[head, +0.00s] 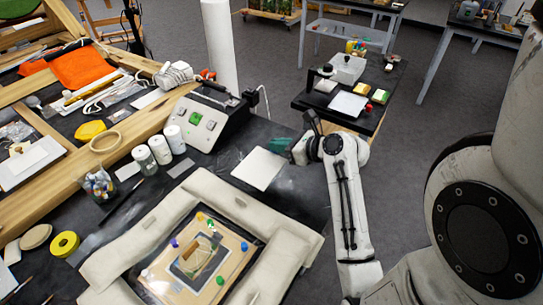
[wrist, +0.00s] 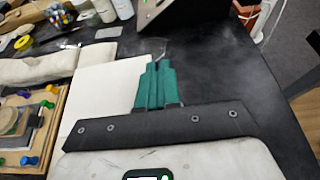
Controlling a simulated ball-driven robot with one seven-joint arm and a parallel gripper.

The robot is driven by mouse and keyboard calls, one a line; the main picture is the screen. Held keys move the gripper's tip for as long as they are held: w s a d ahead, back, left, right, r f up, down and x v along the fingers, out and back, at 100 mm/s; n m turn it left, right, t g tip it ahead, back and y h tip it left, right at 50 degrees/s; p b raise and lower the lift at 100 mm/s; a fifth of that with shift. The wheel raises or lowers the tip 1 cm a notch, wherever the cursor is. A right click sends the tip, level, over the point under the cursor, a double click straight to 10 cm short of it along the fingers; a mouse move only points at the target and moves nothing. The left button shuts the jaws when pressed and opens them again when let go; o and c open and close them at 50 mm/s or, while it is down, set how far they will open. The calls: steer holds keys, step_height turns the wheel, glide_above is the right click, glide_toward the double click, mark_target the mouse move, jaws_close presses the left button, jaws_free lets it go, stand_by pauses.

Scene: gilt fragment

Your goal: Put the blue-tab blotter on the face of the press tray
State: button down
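My gripper (wrist: 156,66) has teal fingers, which lie side by side with no clear gap in the wrist view. I see nothing held between them. In the head view my gripper (head: 299,150) is over the right edge of the black table, just right of a flat white sheet (head: 259,168). That sheet also shows left of the fingers in the wrist view (wrist: 100,75). On the small black side table (head: 318,107) lie a white sheet (head: 347,105), a white block (head: 347,68) and pieces with yellow and green. I cannot make out a blue tab or tell which piece is the press tray.
A pinned panel (head: 240,243) lies inside pale padded bolsters (head: 140,232) at the table's front. A grey device (head: 208,118) with a green light, white jars (head: 160,150) and yellow tape (head: 64,244) stand around. Bare table lies right of my fingers in the wrist view.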

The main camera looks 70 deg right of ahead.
steer(key=w+d+f, duration=0.1)
steer(key=f, duration=0.2)
steer(key=w+d+f, duration=0.1)
steer(key=f, duration=0.1)
steer(key=shift+w+d, duration=0.3)
steer(key=shift+d, duration=0.05)
steer(key=shift+w+d+f, duration=0.1)
steer(key=shift+f, duration=1.6)
steer(key=c, duration=1.3)
jaws_free()
steer(key=shift+c, duration=0.2)
